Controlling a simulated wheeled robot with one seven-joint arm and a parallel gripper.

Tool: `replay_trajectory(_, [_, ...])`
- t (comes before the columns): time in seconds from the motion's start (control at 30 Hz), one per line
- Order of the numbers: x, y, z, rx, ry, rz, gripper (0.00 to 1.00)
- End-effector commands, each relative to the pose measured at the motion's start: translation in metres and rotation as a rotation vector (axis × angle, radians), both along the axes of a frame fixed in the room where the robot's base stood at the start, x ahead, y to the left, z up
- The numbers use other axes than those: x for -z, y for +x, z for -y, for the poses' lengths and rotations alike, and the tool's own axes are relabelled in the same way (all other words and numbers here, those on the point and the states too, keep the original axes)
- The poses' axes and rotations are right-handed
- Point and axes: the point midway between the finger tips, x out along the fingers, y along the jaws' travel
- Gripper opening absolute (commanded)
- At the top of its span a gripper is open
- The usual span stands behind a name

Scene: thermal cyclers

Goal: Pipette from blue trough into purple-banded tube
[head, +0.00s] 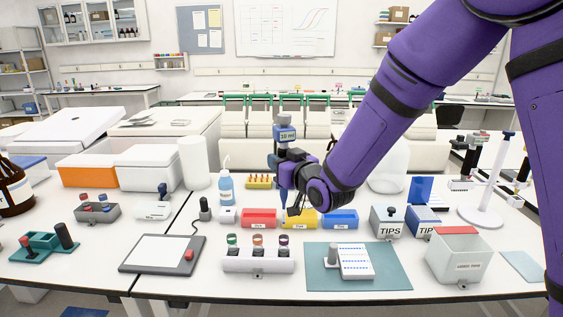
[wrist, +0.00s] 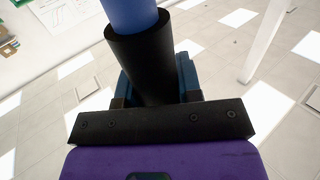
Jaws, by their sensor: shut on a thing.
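My gripper (head: 281,166) is shut on an upright pipette (head: 285,134) labelled 10 ml. In the wrist view the pipette's blue and black barrel (wrist: 140,60) stands between the fingers (wrist: 157,88). Its lower end hangs near the red and yellow troughs; whether it touches anything cannot be told. The blue trough (head: 340,220) sits to the right of my gripper, beyond the yellow one.
The red trough (head: 258,219) and yellow trough (head: 300,219) stand left of the blue one. Tip boxes (head: 387,224), a waste bin (head: 459,260) and a teal mat (head: 393,275) with a white plate lie to the right. A grey pad (head: 147,264) lies left of the rack.

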Motion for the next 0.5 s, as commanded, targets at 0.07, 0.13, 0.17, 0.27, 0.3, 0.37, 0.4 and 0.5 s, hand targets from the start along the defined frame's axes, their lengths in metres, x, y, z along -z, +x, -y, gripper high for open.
replay_trajectory(0.07, [0.007, 0.000, 0.000, 0.000, -0.001, -0.001, 0.25])
replay_trajectory(0.13, [0.015, 0.000, 0.000, 0.000, -0.001, -0.003, 0.25])
replay_trajectory(0.17, [0.019, 0.000, 0.000, 0.000, -0.001, -0.003, 0.25])
replay_trajectory(0.27, [0.031, 0.000, 0.000, 0.000, -0.001, -0.003, 0.25])
replay_trajectory(0.3, [0.035, 0.000, 0.000, 0.000, 0.000, -0.002, 0.25])
replay_trajectory(0.37, [0.041, 0.000, 0.000, 0.000, 0.000, -0.002, 0.25])
replay_trajectory(0.4, [0.046, 0.000, 0.000, 0.001, 0.000, -0.002, 0.25])
replay_trajectory(0.5, [0.054, 0.000, 0.000, 0.001, -0.001, -0.001, 0.25])
